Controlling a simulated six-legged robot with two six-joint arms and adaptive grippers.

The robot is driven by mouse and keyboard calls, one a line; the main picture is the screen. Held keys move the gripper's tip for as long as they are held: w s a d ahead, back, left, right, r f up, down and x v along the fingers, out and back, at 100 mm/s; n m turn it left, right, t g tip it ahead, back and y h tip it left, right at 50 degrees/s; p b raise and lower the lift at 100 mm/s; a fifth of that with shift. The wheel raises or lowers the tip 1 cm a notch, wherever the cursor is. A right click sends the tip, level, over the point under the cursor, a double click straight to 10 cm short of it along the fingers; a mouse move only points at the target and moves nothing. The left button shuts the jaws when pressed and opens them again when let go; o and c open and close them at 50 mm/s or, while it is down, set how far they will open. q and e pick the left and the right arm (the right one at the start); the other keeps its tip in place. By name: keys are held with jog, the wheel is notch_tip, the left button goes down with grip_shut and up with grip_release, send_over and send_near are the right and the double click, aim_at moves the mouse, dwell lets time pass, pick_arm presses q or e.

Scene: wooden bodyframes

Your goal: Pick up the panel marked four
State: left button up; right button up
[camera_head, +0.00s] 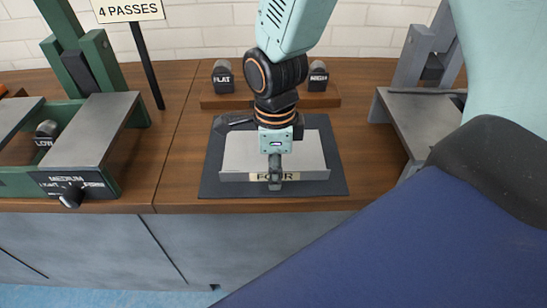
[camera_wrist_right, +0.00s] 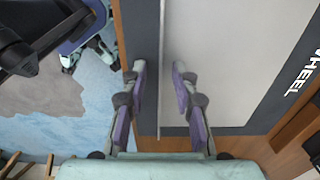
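The panel marked FOUR (camera_head: 310,155) is a light grey metal sheet lying on a dark mat (camera_head: 338,187) on the wooden bench. Its front edge has an upright lip with a cream FOUR label, partly hidden by my gripper. My right gripper (camera_head: 275,180) points down at the middle of this front lip. In the right wrist view, the fingers of my right gripper (camera_wrist_right: 159,75) are apart, one on each side of the panel's thin edge (camera_wrist_right: 161,40). A gap shows between each fingertip and the edge. My left gripper is not in view.
Behind the panel, a wooden block (camera_head: 320,101) carries dark knobs marked FLAT and HIGH. A green machine (camera_head: 75,183) labelled MEDIUM stands at left, beside a "4 PASSES" sign (camera_head: 128,10). A grey stand (camera_head: 425,120) is at right. The bench's front edge is just before the mat.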

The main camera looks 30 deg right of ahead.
grip_shut()
dwell(0.6)
